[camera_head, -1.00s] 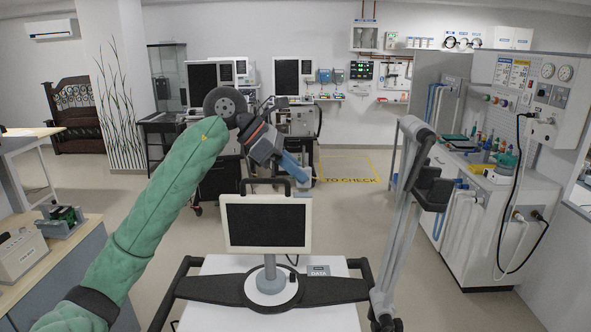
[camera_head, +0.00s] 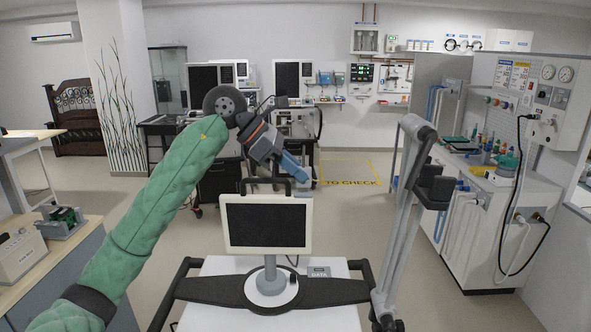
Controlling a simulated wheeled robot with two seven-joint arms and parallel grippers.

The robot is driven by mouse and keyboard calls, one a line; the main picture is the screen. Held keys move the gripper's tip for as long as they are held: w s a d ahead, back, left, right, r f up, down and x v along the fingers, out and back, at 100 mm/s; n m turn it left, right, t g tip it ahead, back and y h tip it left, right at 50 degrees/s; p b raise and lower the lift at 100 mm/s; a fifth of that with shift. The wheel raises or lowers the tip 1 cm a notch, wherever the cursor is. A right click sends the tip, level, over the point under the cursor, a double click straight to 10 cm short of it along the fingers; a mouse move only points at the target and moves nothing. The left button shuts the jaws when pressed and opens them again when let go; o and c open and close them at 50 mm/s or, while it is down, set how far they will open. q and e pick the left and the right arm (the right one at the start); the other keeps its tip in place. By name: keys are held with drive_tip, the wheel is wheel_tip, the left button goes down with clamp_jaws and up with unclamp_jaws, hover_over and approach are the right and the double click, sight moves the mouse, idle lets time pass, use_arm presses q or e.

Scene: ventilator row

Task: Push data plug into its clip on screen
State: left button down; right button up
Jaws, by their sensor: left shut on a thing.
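The screen (camera_head: 268,224) is a dark panel in a cream frame. It stands upright on a round foot on the cart (camera_head: 222,318). A small grey block marked DATA (camera_head: 318,271) sits on the cart to the right of the foot. My left gripper (camera_head: 297,174) is above and behind the screen's upper right corner in the picture, its blue-grey fingers pointing down and right. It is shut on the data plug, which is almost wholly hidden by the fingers. I cannot make out the clip. My right gripper is not in view.
A grey jointed arm (camera_head: 408,195) rises from the cart's right side. A black handle (camera_head: 195,284) runs around the cart. A bench (camera_head: 72,252) with devices is at left, and a equipment counter (camera_head: 500,205) at right.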

use_arm(q)
drive_tip(key=shift+f+b, duration=0.8)
drive_tip(key=shift+f, duration=0.05)
idle(0.4)
idle(0.7)
drive_tip(key=c, duration=1.3)
unclamp_jaws()
drive_tip(key=shift+r, duration=0.1)
